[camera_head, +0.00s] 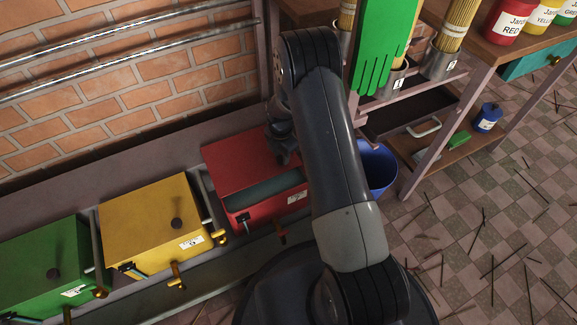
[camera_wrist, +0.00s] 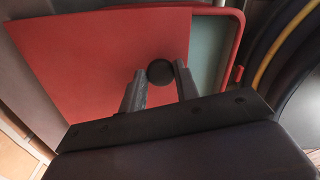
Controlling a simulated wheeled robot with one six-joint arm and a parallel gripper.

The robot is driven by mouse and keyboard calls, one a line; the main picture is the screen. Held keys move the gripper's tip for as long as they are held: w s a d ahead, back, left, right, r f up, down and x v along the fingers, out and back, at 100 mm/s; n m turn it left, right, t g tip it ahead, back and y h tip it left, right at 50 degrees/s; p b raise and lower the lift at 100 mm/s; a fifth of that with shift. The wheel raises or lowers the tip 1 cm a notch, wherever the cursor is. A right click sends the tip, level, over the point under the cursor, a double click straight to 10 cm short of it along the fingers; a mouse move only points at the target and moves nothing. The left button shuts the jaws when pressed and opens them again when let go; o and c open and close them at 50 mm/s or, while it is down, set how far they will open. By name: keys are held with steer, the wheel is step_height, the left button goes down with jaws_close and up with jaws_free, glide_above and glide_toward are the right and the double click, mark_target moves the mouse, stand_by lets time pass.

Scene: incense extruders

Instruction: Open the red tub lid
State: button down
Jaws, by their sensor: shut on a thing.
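The red tub (camera_head: 240,219) stands at the right end of the row of tubs in the head view. Its red lid (camera_head: 236,160) is partly open, and a strip of the grey-green inside (camera_head: 268,194) shows along the front. In the wrist view, the lid (camera_wrist: 95,62) fills the left and middle, with a gap between it and the tub's red rim (camera_wrist: 235,50). My gripper (camera_wrist: 160,80) is shut on the lid's round black knob (camera_wrist: 159,70). In the head view my arm partly hides the gripper and the lid's right side.
A yellow tub (camera_head: 150,220) and a green tub (camera_head: 40,270), both closed, stand to the left. A blue bin (camera_head: 378,168) is close behind my arm on the right. A wooden shelf (camera_head: 500,50) with paint-like pots stands at the upper right. Loose sticks litter the tiled floor.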

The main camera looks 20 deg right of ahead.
steer(key=w, duration=0.3)
steer(key=w+a+b, duration=0.1)
steer(key=w, duration=0.2)
steer(key=w+a, duration=0.1)
steer(key=w, duration=0.2)
steer(key=shift+w+b, duration=0.25)
steer(key=shift+b, duration=0.05)
steer(key=shift+d, duration=0.1)
steer(key=c, duration=1.1)
jaws_free()
steer(key=shift+o, duration=0.2)
step_height(320, 180, up, 11)
steer(key=p, duration=0.3)
steer(key=shift+p, duration=0.4)
steer(key=shift+f, duration=0.15)
